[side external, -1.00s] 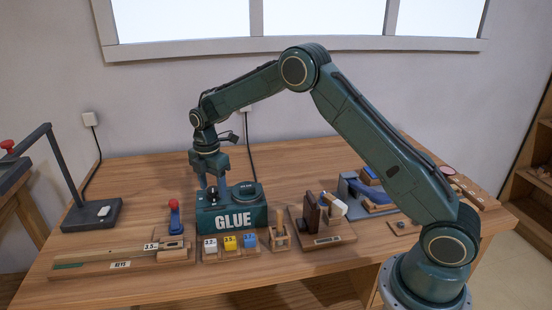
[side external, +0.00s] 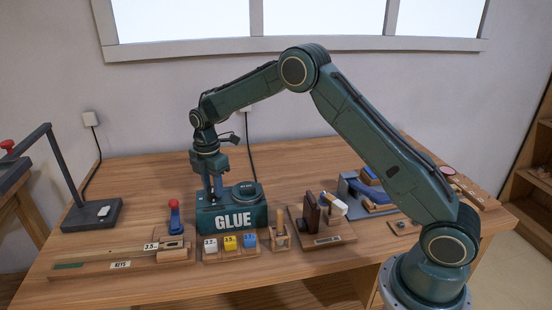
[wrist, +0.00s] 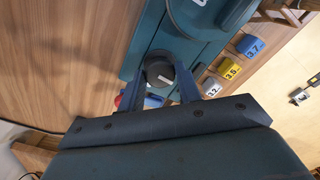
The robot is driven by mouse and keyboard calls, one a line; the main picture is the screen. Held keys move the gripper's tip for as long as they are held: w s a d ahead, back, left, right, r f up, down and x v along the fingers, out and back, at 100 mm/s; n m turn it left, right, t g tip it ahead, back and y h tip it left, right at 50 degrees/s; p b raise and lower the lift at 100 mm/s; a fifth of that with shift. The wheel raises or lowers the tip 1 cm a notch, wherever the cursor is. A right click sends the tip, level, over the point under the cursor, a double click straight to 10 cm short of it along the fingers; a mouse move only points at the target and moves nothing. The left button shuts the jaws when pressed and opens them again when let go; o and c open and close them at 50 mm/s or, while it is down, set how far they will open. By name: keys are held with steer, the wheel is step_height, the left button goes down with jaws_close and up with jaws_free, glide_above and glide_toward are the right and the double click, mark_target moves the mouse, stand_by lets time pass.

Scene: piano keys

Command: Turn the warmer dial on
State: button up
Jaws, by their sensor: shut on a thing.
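The glue warmer (side external: 234,220) is a teal box lettered GLUE, standing on the bench at centre left. Its dark round dial (wrist: 160,74) is on top, between my two fingers in the wrist view. A white mark shows on the dial's near side. My gripper (side external: 213,196) points down over the left part of the warmer and is shut on the dial; it also shows in the wrist view (wrist: 160,92). In the side view the fingers mostly hide the dial. A round dark pot lid (side external: 244,188) sits on the warmer's right side.
Numbered white, yellow (side external: 230,243) and blue blocks stand in front of the warmer. A red-topped blue handle (side external: 174,217) and a long wooden KEYS rack (side external: 120,258) are at front left. A dark lamp stand (side external: 92,214) is at far left. Bench behind the warmer is clear.

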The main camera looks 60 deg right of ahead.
steer(key=m, duration=0.4)
steer(key=shift+m, duration=0.3)
steer(key=m, duration=0.4)
steer(key=shift+m, duration=0.3)
steer(key=m, duration=0.4)
steer(key=shift+m, duration=2)
steer(key=o, duration=1)
steer(key=shift+r, duration=0.1)
step_height(320, 180, up, 14)
